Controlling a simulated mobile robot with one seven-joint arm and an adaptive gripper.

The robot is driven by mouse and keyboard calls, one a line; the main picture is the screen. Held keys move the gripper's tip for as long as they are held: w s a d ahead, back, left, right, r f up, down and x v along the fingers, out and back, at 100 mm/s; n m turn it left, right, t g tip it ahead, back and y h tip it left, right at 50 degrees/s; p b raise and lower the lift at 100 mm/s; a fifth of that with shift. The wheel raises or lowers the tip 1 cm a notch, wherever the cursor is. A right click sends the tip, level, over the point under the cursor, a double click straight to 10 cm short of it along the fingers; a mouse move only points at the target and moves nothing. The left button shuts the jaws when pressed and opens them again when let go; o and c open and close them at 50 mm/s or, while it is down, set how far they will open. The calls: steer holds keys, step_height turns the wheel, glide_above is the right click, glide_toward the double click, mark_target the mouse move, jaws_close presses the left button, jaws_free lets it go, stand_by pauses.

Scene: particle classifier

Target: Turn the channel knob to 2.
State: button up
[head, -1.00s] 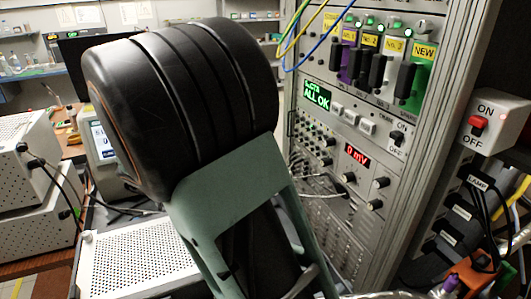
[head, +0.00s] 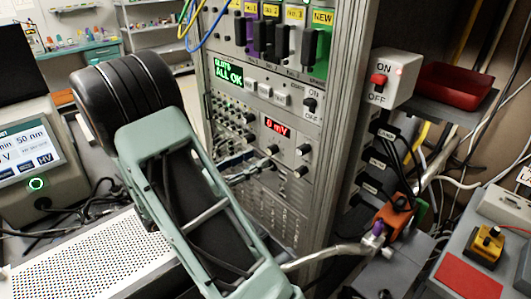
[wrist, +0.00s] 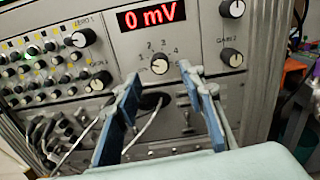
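The channel knob (wrist: 159,64) is a small black knob with a pale face on the grey panel, with small numbers 2, 3 and 4 around it. Its pointer is too small to read. In the head view it appears to be the knob (head: 272,150) below the red display. My gripper (wrist: 158,74) is open, its two blue-padded fingers pointing at the panel on either side below the knob. Nothing is between the fingers, and they look apart from the knob.
A red "0 mV" display (wrist: 152,16) sits above the knob. Other knobs are close by, one at upper right (wrist: 231,8) and one at lower left (wrist: 97,80). Cables (wrist: 145,122) hang from sockets below. A white ON/OFF switch box (head: 390,78) is right of the rack.

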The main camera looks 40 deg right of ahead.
mark_target(269, 152)
steer(key=d, duration=0.4)
steer(key=shift+w+d, duration=0.2)
steer(key=shift+d, duration=0.2)
jaws_close()
